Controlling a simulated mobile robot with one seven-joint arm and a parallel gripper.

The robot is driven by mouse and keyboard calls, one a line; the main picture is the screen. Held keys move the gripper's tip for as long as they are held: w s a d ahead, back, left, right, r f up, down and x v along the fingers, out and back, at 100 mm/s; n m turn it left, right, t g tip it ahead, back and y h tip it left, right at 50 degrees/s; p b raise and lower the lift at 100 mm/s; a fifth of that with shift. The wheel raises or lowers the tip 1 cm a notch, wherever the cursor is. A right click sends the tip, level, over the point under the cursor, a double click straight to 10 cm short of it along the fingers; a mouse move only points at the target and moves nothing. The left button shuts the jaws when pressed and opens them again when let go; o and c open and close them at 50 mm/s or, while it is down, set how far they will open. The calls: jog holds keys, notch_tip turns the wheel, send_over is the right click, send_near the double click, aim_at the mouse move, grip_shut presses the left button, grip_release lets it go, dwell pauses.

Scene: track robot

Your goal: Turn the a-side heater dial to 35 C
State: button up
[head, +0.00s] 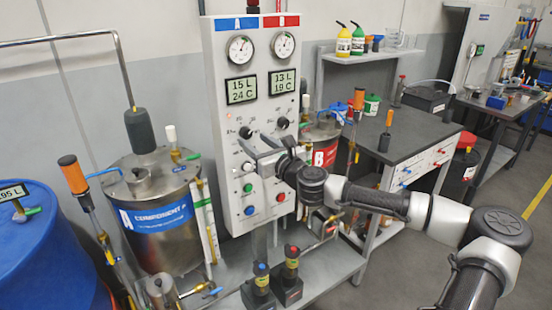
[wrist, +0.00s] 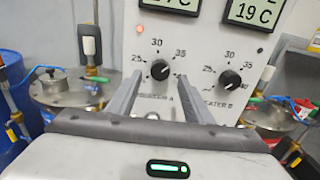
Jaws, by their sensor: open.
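The a-side heater dial (wrist: 160,69) is a black knob on the grey control panel, with marks 25, 30, 35 and 40 around it and "HEATER A" below. Its exact pointer setting is too small to read. It also shows in the head view (head: 246,132), on the panel's left side. My gripper (wrist: 159,78) is open and empty, its two grey fingers reaching towards the panel, one on each side of the dial's lower part in the picture. Whether they touch it I cannot tell. In the head view my gripper (head: 254,150) is in front of the panel, just below the dial.
The b-side heater dial (wrist: 230,79) is close to the right finger. Above, the A display (head: 241,90) reads 15 L and 24 C; the B display (head: 283,83) reads 13 L and 19 C. Buttons, including a green one (head: 248,188), lie below. A steel tank (head: 155,225) stands left.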

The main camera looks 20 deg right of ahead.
jog(key=v, duration=1.4)
